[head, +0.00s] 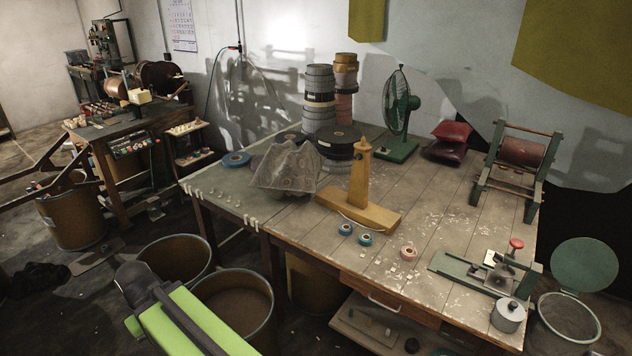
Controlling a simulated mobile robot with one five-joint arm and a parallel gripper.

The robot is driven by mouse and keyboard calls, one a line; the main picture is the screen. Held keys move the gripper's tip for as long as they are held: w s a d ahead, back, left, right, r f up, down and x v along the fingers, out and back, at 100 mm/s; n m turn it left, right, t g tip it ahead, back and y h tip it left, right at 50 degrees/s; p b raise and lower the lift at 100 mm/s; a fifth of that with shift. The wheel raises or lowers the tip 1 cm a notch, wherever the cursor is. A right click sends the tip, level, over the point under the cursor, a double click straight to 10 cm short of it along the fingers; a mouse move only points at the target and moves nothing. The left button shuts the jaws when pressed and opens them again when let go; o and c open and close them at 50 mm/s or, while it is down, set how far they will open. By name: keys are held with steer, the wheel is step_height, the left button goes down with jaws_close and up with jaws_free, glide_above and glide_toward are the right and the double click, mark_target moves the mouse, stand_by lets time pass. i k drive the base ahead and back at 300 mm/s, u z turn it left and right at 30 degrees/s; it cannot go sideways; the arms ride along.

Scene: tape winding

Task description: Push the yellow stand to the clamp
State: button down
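The yellow stand (360,193) is upright near the middle of the wooden table, with a long flat base and a tall post that narrows toward a small round top. A green metal fixture with a red knob (488,268), which looks like the clamp, sits at the table's front right corner. Part of my lime-green arm (190,325) shows at the bottom left, in front of the table and well away from the stand. I see no gripper fingers.
Small tape rolls (365,239) and a pink roll (408,252) lie in front of the stand. Tape stacks (319,95), a green fan (401,105) and a roller frame (522,152) stand behind. Bins (238,290) stand before the table.

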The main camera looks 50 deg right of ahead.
mark_target(354, 204)
steer(key=z, duration=0.35)
steer(key=i, duration=1.05)
steer(key=u, duration=0.35)
